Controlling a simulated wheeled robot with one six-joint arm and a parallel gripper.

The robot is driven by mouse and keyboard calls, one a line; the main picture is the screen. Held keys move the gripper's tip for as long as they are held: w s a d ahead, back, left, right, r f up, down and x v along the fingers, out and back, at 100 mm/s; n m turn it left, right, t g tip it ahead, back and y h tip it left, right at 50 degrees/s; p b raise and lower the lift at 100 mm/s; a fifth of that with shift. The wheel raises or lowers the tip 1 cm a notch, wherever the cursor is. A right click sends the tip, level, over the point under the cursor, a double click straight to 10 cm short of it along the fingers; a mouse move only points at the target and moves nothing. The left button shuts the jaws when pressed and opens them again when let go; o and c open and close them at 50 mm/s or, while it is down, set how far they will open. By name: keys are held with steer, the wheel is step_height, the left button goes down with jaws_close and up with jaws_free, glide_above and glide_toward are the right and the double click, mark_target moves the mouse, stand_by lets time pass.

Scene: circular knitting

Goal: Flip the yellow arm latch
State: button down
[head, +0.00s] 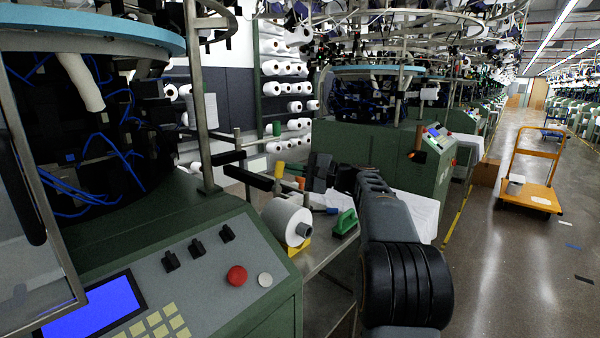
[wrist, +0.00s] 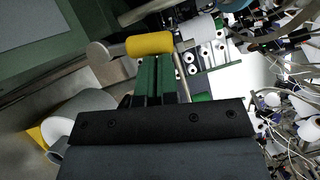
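The yellow latch (wrist: 149,44) shows in the wrist view as a short yellow cylinder on a metal arm with a round grey end at its left. In the head view a small yellow part (head: 279,170) stands by the dark bars beside the machine; it appears to be the same latch. My gripper (head: 316,172) is just to its right in the head view. In the wrist view two green finger-like bars of my gripper (wrist: 158,60) lie close together, their tips just below the yellow cylinder. Contact cannot be told. No object shows between them.
A white yarn cone (head: 287,222) on a yellow base and a green-handled tool (head: 345,222) lie on the metal table (head: 318,256) below my arm. The machine's control panel (head: 190,275) is at left. Yarn shelves (head: 285,90) stand behind. A yellow cart (head: 530,190) stands at right.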

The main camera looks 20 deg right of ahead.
steer(key=shift+a+r+n, duration=0.1)
steer(key=shift+a+n, duration=0.05)
steer(key=shift+n, duration=0.15)
stand_by(0.4)
steer(key=w+d+p+v, duration=0.1)
steer(key=w+v, duration=0.1)
steer(key=v, duration=1.1)
steer(key=shift+d, duration=0.35)
steer(key=shift+w, duration=0.15)
